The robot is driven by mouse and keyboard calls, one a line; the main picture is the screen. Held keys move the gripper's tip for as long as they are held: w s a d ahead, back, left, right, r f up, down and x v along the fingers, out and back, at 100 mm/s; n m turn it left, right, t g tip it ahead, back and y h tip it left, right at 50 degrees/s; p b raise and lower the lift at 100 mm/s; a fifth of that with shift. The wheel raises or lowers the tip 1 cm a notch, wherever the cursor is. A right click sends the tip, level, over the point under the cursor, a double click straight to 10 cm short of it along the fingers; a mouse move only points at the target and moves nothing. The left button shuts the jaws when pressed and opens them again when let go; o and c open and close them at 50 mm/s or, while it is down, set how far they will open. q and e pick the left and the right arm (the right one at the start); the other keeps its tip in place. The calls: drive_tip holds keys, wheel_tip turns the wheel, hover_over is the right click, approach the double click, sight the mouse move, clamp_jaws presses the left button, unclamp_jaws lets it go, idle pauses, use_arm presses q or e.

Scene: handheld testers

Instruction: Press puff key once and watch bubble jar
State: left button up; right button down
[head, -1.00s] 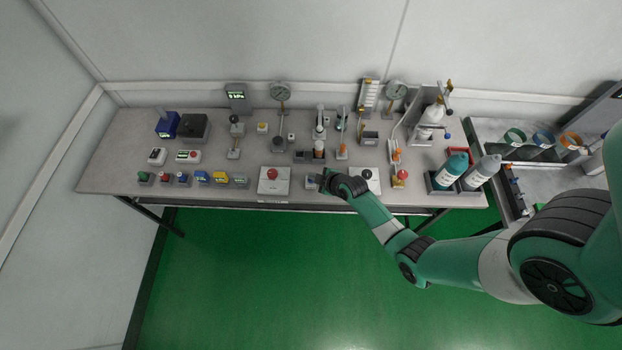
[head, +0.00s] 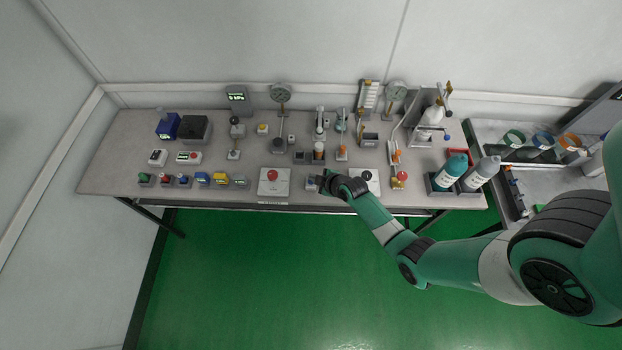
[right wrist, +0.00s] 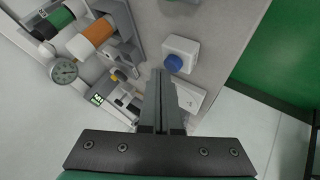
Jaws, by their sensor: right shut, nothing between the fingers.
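My right gripper (head: 326,183) is low over the front edge of the bench, its fingers shut and empty. In the right wrist view the closed fingers (right wrist: 159,75) point at the bench beside a white box with a blue button (right wrist: 174,62); this may be the puff key. I cannot tell whether they touch it. In the head view a small pale box (head: 311,184) shows just left of the gripper. A jar with brownish contents (head: 319,150), perhaps the bubble jar, stands behind it. An orange-brown cylinder (right wrist: 97,32) shows in the wrist view. My left gripper is not in view.
A red button on a white plate (head: 272,176) is left of the gripper, and a white plate with a black knob (head: 367,176) is right. Two bottles in a holder (head: 455,190) stand farther right.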

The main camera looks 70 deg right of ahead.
drive_tip(key=shift+r, duration=0.45)
wheel_tip(320, 180, up, 5)
drive_tip(key=p, duration=0.5)
idle(0.7)
